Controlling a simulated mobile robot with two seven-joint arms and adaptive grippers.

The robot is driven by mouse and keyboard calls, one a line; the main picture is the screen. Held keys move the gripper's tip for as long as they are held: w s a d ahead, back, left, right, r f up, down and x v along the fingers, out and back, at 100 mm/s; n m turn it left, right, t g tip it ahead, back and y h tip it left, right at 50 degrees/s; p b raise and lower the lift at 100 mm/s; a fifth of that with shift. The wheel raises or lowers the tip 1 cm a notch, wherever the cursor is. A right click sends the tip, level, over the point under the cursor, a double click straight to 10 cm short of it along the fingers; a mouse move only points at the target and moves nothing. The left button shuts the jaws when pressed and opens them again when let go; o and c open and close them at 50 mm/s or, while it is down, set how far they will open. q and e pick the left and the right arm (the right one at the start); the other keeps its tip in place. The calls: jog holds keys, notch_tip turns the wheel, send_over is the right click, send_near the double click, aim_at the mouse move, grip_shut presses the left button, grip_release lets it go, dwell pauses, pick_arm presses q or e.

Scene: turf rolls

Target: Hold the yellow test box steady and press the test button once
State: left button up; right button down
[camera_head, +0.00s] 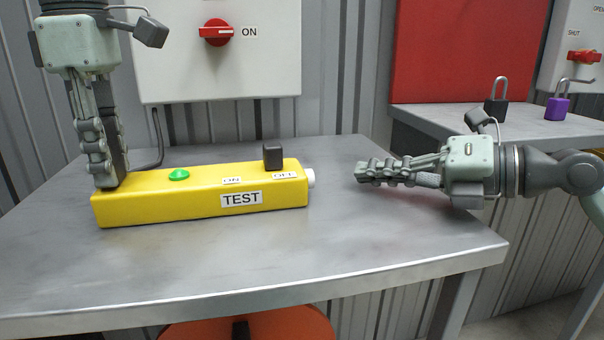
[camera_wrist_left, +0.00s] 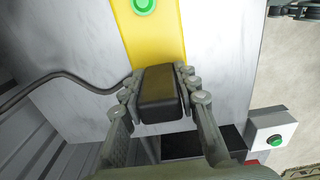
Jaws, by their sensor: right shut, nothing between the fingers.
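The yellow test box (camera_head: 215,200) lies lengthwise on the metal table, with a green dome (camera_head: 179,175) on top and a black lever (camera_head: 272,155) by the OFF label. A white round button (camera_head: 310,177) sticks out of its right end. My left gripper (camera_head: 108,180) points down at the box's left end. In the left wrist view its fingers lie against both sides of a dark block (camera_wrist_left: 158,92) at that end. My right gripper (camera_head: 362,172) is shut and empty, pointing left at the white button with a gap between. The dark block's base is partly hidden.
A metal table (camera_head: 270,255) carries the box, its front half bare. Behind stands a white panel with a red switch (camera_head: 216,32) at ON. A black padlock (camera_head: 496,103) and a purple padlock (camera_head: 558,103) stand on the right-hand shelf. An orange stool (camera_head: 290,325) is below the table.

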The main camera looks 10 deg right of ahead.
pick_arm(q)
jog(key=o, duration=0.5)
jog(key=shift+w+f, duration=0.1)
jog(key=shift+f, duration=0.05)
jog(key=shift+c, duration=0.2)
jog(key=shift+o, duration=0.4)
